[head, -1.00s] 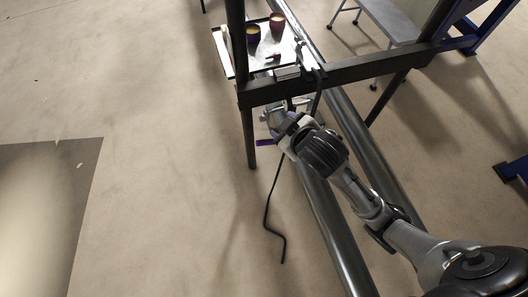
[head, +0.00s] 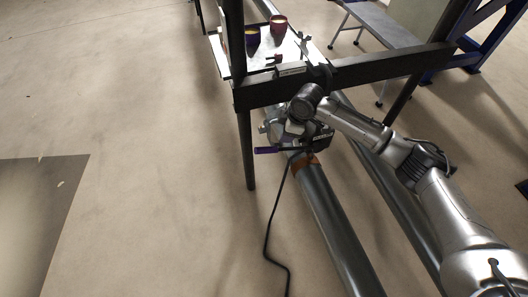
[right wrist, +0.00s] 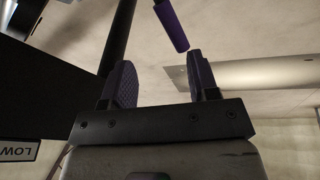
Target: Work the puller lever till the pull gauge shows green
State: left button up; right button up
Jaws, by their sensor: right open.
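The lever's purple grip (head: 266,150) sticks out to the left of the silver puller body (head: 279,128), under the black crossbeam. It also shows in the right wrist view as a purple grip (right wrist: 171,25) on a dark rod. My right gripper (right wrist: 159,74) is open and empty. The purple grip lies beyond its fingertips, between them in the picture, and I see no contact. In the head view the right wrist hides part of the puller. I cannot make out the pull gauge or its colour. My left gripper is not in view.
The black crossbeam (head: 350,72) and its upright (head: 246,150) stand close around the puller. A pipe (head: 335,225) with an orange-brown band (head: 304,162) runs toward me. A black cable (head: 266,235) hangs to the floor. A tray (head: 268,58) holding two cups lies behind the beam.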

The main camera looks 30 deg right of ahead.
aim_at(265, 149)
jog(key=w+a+f+n+b, duration=0.1)
jog(key=a+f, duration=0.1)
jog(key=f, duration=0.1)
jog(key=w+a+f+n+y+b, duration=0.1)
jog(key=a+f, duration=0.1)
jog(key=f, duration=0.2)
jog(key=w+a+f+n+y+b, duration=0.1)
jog(key=f+n, duration=0.1)
jog(key=f, duration=0.1)
jog(key=shift+w+a+f+b, duration=0.3)
jog(key=shift+a+f+b, duration=0.05)
jog(key=shift+a+f, duration=0.05)
jog(key=shift+x, duration=0.75)
jog(key=shift+f, duration=0.1)
jog(key=shift+c, duration=0.5)
jog(key=c, duration=0.6)
grip_shut()
